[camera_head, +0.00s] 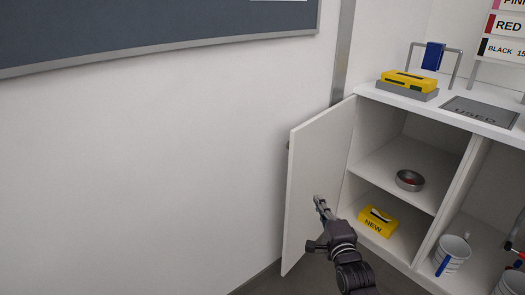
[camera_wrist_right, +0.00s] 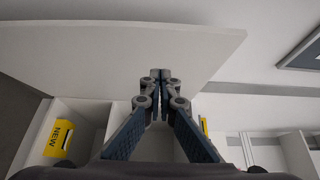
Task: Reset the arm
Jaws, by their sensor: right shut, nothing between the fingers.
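My right gripper (camera_head: 319,203) is shut and empty. It is in front of the open cabinet door (camera_head: 317,165), at the lower middle of the head view. In the right wrist view the shut fingertips (camera_wrist_right: 160,74) point toward the pale door panel (camera_wrist_right: 130,45). I cannot tell whether they touch it. My left gripper is not in view.
The white cabinet holds a grey bowl (camera_head: 409,180) on its shelf and a yellow box marked NEW (camera_head: 378,221) below. A mug (camera_head: 452,255) stands in the right compartment. A yellow object (camera_head: 409,82) sits on top, near the USED plate (camera_head: 480,112).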

